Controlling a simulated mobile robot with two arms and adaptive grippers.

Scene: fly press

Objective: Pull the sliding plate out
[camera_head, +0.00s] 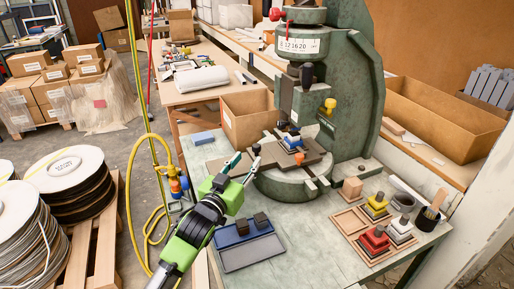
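The green fly press (358,70) stands on the table, with its ram above a round base (283,183). A flat brown-grey sliding plate (314,153) lies on this base below the ram, with a small blue and white piece (292,141) on top. A bar or handle seems to reach from the plate toward the left. My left gripper (246,156) is at the left front of the base, its two fingers apart with nothing visible between them. Whether a finger touches the plate's near end is hard to tell. My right gripper is out of view.
A blue-grey tray (252,254) with dark blocks lies in front of the base. Wooden trays with coloured pieces (374,240) and a pen cup (428,218) stand at right. A cardboard box (246,117) stands behind my gripper. The table's front middle is clear.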

